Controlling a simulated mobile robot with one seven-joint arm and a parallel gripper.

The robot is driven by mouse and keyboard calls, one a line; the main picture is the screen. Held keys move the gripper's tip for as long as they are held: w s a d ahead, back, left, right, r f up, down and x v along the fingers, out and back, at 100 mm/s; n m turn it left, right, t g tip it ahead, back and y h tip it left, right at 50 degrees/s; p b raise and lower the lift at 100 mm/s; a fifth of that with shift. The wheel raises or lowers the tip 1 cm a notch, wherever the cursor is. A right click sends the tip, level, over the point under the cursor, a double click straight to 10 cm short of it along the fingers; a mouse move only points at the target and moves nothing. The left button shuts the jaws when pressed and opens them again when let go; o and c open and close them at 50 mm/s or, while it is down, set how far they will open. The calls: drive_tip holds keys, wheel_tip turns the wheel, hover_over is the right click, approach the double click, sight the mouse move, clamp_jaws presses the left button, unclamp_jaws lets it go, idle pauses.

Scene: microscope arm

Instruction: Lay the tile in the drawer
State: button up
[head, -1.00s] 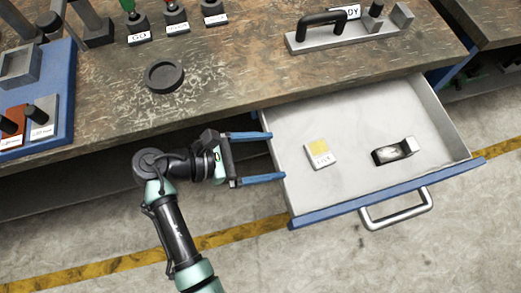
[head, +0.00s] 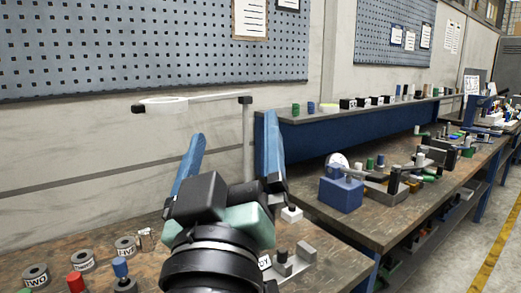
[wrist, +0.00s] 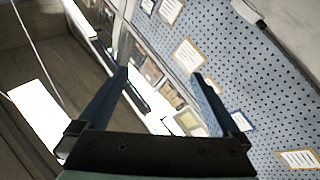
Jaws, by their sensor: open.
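My gripper (head: 233,127) is raised in front of the back wall in the head view, with its two blue fingers spread and nothing between them. The wrist view shows the same open fingers (wrist: 160,73) with only the far room and pegboard beyond. Neither the drawer nor the tile is in either current view. A second ago the head view showed the drawer pulled out, with a small white and yellow labelled block and a dark piece with a pale top lying in it.
Cylinders marked with labels (head: 36,277) line the bench at lower left. A blue block (head: 341,193) and several fixtures crowd the bench to the right. A pegboard (head: 150,45) covers the wall.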

drive_tip(key=s+d+r+m+t, duration=0.3)
drive_tip(key=s+r+m+t, duration=0.1)
drive_tip(key=s+r, duration=0.5)
drive_tip(key=shift+r+t, duration=0.3)
drive_tip(key=shift+r, duration=0.4)
